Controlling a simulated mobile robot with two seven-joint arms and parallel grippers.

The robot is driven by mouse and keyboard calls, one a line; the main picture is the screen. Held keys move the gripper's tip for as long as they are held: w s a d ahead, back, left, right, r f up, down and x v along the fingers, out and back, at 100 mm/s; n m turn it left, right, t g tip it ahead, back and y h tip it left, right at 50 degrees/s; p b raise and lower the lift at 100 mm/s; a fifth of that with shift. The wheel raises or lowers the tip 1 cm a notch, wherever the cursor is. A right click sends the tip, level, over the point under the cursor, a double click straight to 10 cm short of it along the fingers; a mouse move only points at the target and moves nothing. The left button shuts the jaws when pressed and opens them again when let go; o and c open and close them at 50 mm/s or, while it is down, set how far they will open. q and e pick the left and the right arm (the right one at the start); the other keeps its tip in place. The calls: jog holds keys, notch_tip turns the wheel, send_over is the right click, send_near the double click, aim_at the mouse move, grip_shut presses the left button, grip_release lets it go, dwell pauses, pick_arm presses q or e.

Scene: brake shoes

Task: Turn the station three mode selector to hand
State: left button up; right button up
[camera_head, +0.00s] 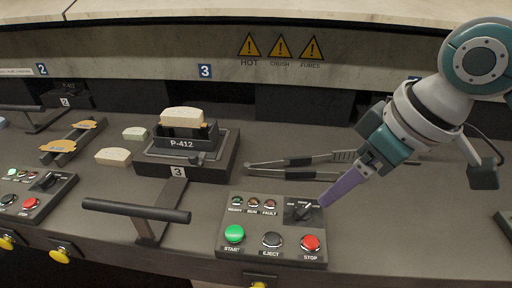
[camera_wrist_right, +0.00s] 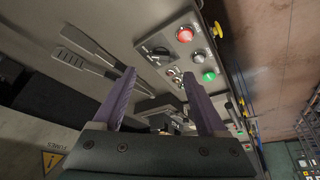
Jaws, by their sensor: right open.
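The station three control box (camera_head: 271,230) stands at the front middle in the head view. Its black mode selector (camera_head: 304,213) sits at the box's upper right, with a knob on a dark plate with small lettering. The selector also shows in the wrist view (camera_wrist_right: 157,51), beyond the fingertips. My right gripper (camera_head: 325,200) has purple fingers that reach down beside the selector from the right. In the wrist view the right gripper (camera_wrist_right: 161,72) is open, its two fingers apart with nothing between them. I cannot tell which position the knob marks. My left gripper is not in view.
Tongs (camera_head: 300,161) lie behind the box. A press fixture (camera_head: 187,152) marked P-412 holds a pale block at the left. A black bar handle (camera_head: 136,209) stands left of the box. Another control box (camera_head: 35,192) is at far left.

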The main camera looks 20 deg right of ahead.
aim_at(307, 212)
jog(key=b+x, duration=0.2)
jog(key=x, duration=0.7)
jog(key=shift+a, duration=0.2)
jog(key=shift+w+f, duration=0.3)
jog(key=shift+f, duration=0.2)
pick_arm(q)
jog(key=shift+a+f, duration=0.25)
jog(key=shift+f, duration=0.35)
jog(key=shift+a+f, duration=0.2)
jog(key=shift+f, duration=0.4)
pick_arm(e)
jog(key=c, duration=0.4)
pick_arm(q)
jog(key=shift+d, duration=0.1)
pick_arm(e)
grip_shut()
